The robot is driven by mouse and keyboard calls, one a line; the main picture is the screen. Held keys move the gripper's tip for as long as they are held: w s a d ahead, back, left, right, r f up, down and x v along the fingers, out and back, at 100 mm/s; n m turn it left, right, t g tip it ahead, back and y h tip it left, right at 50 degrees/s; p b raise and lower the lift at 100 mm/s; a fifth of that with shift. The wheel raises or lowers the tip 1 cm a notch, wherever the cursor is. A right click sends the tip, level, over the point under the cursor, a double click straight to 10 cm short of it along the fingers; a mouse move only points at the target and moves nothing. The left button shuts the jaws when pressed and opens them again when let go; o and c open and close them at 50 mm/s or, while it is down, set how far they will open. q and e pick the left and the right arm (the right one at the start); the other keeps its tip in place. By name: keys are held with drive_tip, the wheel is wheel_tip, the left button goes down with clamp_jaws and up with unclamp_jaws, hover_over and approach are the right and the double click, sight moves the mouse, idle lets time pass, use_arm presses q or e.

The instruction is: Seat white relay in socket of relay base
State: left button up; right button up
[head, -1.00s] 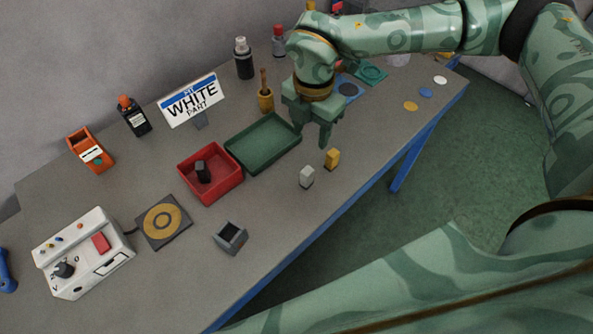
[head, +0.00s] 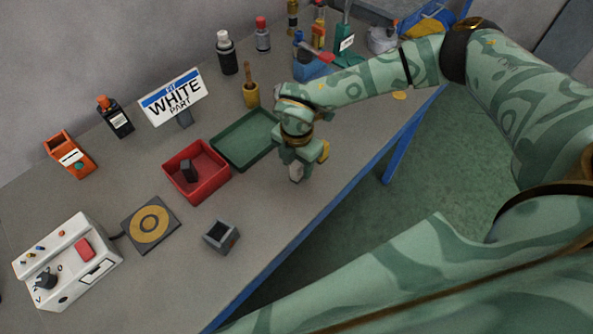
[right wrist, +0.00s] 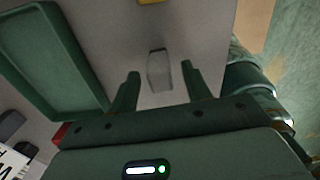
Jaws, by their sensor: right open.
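The white relay (head: 296,173) stands on the grey table near the front edge, partly hidden by my right gripper (head: 297,166) in the head view. In the right wrist view the relay (right wrist: 159,70) shows between the two fingers of the open gripper (right wrist: 160,80), with a gap on each side. I cannot tell how far down the fingers reach along it. The relay base (head: 221,236), a dark grey block with an open socket on top, stands to the lower left, near the front edge. Its socket looks empty. My left gripper is not in view.
A yellow relay (head: 325,151) stands close behind the gripper. A green tray (head: 246,158) and a red tray (head: 197,192) holding a dark block (head: 188,171) lie left. A sign (head: 173,97) reads "WHITE PART". The table between white relay and base is clear.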

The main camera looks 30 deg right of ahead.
drive_tip(key=shift+f, duration=0.4)
drive_tip(key=shift+r, duration=0.1)
clamp_jaws()
